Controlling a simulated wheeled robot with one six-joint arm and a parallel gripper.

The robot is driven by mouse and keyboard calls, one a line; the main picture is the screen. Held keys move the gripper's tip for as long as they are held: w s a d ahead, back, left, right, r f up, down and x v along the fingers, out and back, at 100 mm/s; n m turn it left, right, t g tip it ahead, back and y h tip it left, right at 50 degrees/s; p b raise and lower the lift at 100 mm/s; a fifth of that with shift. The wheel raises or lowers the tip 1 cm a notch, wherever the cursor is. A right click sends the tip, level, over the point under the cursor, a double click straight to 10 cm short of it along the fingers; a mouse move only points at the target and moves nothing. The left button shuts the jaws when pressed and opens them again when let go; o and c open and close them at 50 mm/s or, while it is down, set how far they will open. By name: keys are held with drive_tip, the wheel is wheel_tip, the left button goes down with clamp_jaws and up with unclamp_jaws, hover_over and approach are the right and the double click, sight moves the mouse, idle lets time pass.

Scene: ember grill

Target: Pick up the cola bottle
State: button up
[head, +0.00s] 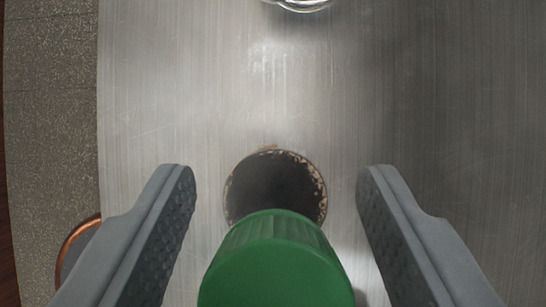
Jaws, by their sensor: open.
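A green ribbed cap (275,265) stands at the bottom middle of the view, cut off by the lower edge. It looks like the top of a bottle seen from above, but no label shows, so I cannot tell that it is the cola bottle. My gripper (275,170) is open, with one grey finger to the left of the cap and one to the right. There are gaps on both sides, and nothing is gripped. The lower part of the thing under the cap is hidden.
A dark round patch (275,183) with a speckled tan rim lies just beyond the cap. Brushed steel (440,110) spreads around it, mostly bare. A shiny metal rim (302,4) is cut off at the top.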

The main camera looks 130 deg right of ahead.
drive_tip(key=shift+a+f, duration=0.15)
drive_tip(key=shift+f, duration=0.1)
clamp_jaws()
